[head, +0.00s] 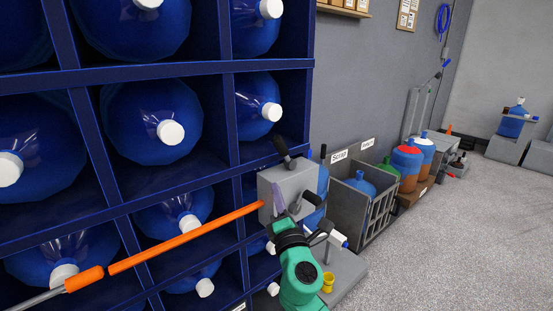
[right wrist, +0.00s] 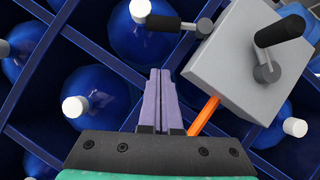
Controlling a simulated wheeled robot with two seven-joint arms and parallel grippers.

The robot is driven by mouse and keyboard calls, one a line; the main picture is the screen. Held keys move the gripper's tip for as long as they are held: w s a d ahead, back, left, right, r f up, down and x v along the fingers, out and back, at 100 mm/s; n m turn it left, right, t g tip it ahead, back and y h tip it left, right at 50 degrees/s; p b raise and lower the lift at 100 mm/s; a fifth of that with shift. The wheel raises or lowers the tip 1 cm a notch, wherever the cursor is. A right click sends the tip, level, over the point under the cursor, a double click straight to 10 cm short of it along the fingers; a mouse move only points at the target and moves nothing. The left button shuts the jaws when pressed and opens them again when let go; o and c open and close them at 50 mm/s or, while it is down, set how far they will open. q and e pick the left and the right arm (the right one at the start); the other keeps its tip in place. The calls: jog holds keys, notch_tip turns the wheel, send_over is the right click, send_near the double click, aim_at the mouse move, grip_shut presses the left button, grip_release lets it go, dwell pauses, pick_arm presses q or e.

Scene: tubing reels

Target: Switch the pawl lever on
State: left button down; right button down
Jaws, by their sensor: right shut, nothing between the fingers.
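A grey box (head: 284,187) with two black-handled levers is mounted at the right end of the blue rack. One lever (head: 283,151) sticks up from its top edge, and the other (head: 312,198) is on its front face. In the right wrist view the box (right wrist: 222,70) is at upper right, with the edge lever (right wrist: 168,23) pointing left and the face lever (right wrist: 281,30) pointing up right. I cannot tell which is the pawl lever. My right gripper (head: 279,190) is shut and empty just in front of the box; its purple fingers (right wrist: 160,72) touch neither handle in the wrist view.
The blue rack (head: 150,72) holds several large blue bottles with white caps. An orange bar (head: 185,238) runs along its front to the box. A grey crate (head: 345,205) and coloured bottles (head: 405,165) stand along the wall. The floor (head: 450,240) at right is clear.

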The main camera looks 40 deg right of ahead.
aim_at(284, 153)
jog(key=p+x, duration=0.1)
jog(key=x, duration=0.3)
jog(key=d+p+x, duration=0.1)
jog(key=x, duration=0.3)
jog(key=s+r+p+x, duration=0.1)
jog(key=x, duration=0.3)
jog(key=shift+d, duration=0.7)
jog(key=shift+r, duration=0.1)
jog(key=shift+d+r+m+g+p, duration=0.1)
jog(key=shift+r+m+g+p, duration=0.25)
jog(key=shift+p, duration=0.5)
